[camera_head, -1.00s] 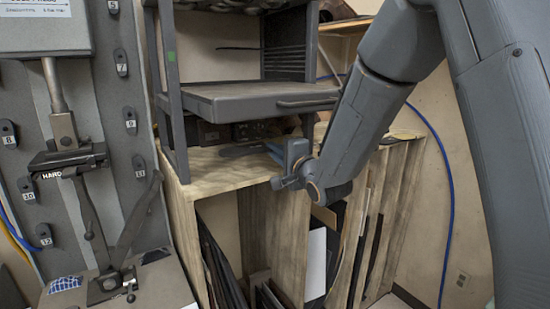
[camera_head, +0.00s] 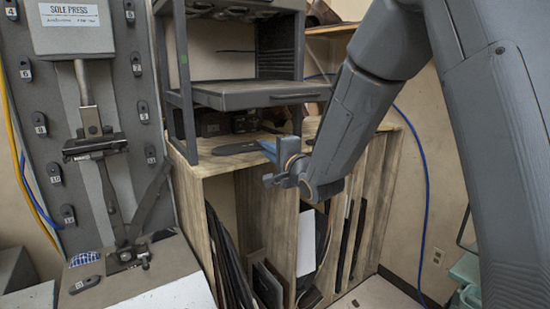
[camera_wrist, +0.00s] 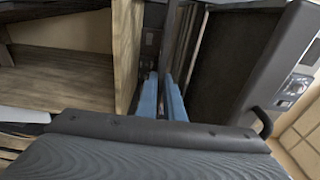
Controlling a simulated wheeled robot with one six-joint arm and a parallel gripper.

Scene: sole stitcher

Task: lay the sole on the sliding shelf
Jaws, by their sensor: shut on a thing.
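The sole (camera_head: 236,148) is a thin, dark, flat piece. It lies level at or just above the wooden cabinet top, below the sliding shelf; I cannot tell whether it touches the wood. My gripper (camera_head: 268,148) has blue fingers and is shut on the sole's right end. In the wrist view my gripper (camera_wrist: 162,98) shows its blue fingers close together with a dark strip between them; most of the sole is hidden there. The grey sliding shelf (camera_head: 262,94), with a bar handle on its front edge, is above my gripper. The sliding shelf (camera_wrist: 232,65) fills the right of the wrist view.
The wooden cabinet (camera_head: 222,164) holds upright dark and white sheets in its slots. Dark rack posts (camera_head: 186,110) stand left of the sole. The sole press (camera_head: 82,30) and a board of numbered hanging soles are at the left. A blue cable (camera_head: 424,180) runs along the right wall.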

